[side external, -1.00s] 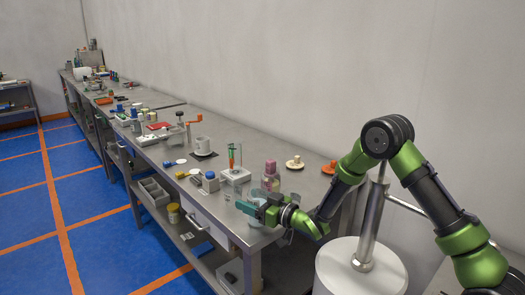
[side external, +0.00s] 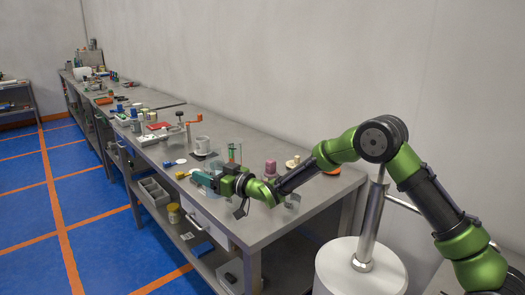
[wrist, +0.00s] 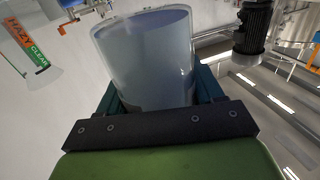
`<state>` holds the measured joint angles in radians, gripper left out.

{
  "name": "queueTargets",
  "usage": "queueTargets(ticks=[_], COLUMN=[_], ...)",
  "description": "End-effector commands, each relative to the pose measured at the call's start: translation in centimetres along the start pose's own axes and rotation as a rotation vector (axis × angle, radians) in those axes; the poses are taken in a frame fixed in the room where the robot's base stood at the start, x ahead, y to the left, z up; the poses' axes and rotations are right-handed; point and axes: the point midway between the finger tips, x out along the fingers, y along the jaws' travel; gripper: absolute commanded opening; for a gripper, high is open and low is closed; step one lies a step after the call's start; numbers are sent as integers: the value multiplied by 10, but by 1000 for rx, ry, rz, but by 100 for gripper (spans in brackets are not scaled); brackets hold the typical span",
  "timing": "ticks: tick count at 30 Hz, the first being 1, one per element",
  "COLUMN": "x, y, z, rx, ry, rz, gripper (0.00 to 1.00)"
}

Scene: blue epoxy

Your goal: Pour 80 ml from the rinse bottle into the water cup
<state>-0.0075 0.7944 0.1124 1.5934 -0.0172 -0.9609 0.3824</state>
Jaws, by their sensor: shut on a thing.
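My gripper (side external: 207,181) is over the near part of the bench. In the wrist view my gripper (wrist: 158,95) is shut on a clear, open-topped cylindrical vessel (wrist: 150,55) with a pale bluish-grey content. The vessel looks tilted in that view. I cannot tell whether it is the rinse bottle or the water cup; no label shows on it. In the side view the gripper largely hides it. A white cup (side external: 202,145) stands on a dark mat beyond my gripper. A pink-capped bottle (side external: 270,168) stands to the right, behind my arm.
A tall clear cylinder (side external: 234,152) stands just behind my gripper; a "HAZY CLEAR" card (wrist: 28,42) shows in the wrist view. An orange item (side external: 331,169) lies at the bench's right end. Several small items crowd the far bench. The near right bench corner (side external: 262,232) is clear.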

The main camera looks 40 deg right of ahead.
Motion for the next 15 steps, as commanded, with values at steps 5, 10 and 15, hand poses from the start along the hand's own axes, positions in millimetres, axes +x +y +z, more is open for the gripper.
queueTargets(ticks=[5,10,15], x=[32,38,38], y=[-4,1,-1], z=[-9,-11,8], rx=[-4,-3,66], ry=[8,-1,16], rz=[22,42,42], gripper=[29,29,29])
